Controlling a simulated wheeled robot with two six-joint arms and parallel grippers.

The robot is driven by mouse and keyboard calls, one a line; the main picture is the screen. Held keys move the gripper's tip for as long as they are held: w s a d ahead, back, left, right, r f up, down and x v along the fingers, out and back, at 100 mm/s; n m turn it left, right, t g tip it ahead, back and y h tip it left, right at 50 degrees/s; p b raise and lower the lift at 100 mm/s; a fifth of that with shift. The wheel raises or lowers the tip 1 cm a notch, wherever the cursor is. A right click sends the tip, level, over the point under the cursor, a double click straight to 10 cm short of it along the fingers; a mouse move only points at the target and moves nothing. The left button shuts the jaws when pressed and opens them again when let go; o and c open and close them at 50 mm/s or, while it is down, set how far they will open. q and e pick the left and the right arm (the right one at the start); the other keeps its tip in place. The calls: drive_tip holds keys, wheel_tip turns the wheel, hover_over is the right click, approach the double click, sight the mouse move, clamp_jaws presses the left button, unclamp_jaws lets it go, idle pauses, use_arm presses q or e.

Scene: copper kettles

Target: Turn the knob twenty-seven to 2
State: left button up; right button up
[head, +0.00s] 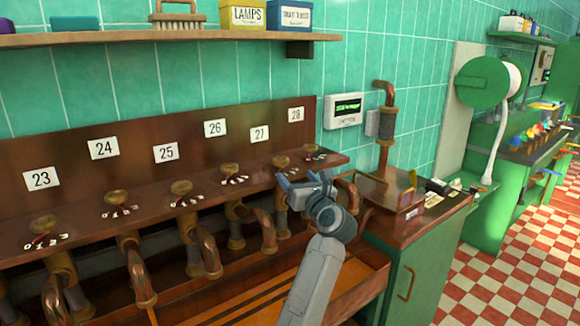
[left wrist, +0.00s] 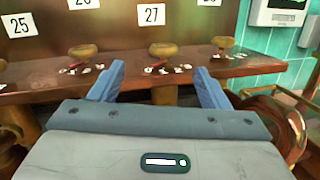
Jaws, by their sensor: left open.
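Knob twenty-seven (head: 280,161) is a round brass knob on the wooden ledge, below the white 27 label (head: 259,134). It also shows in the left wrist view (left wrist: 163,48), under its own 27 label (left wrist: 151,14). Small white scale marks (left wrist: 155,69) lie in front of it; its setting is too small to read. My left gripper (head: 303,178) is open and empty, just in front of the ledge near this knob. In the left wrist view its blue fingers (left wrist: 157,82) are spread apart, with the knob beyond and between them, not touched.
Knob twenty-six (left wrist: 83,52) and knob twenty-eight (left wrist: 223,42) flank it closely. Copper pipes (head: 262,228) hang below the ledge. A green cabinet (head: 425,285) with a wooden top stands to the right. A shelf (head: 150,36) runs above.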

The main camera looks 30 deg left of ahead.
sight(284, 164)
use_arm(q)
drive_tip(key=shift+n+g+h, duration=0.4)
drive_tip(key=shift+n+g, duration=0.2)
drive_tip(key=shift+n, duration=0.1)
drive_tip(key=p+x, duration=0.1)
drive_tip(key=x, duration=0.5)
drive_tip(key=p+x, duration=0.1)
drive_tip(key=x, duration=0.3)
drive_tip(key=shift+w+d+r+p, duration=0.15)
drive_tip(key=shift+w+p, duration=0.15)
drive_tip(key=shift+w, duration=0.2)
drive_tip(key=shift+w+a, duration=0.25)
drive_tip(key=shift+a, duration=0.15)
use_arm(e)
drive_tip(key=s, duration=0.2)
drive_tip(key=s+f, duration=0.1)
drive_tip(key=s, duration=0.2)
drive_tip(key=shift+s+d+f, duration=0.15)
drive_tip(key=shift+s+d, duration=0.05)
drive_tip(key=shift+s, duration=0.1)
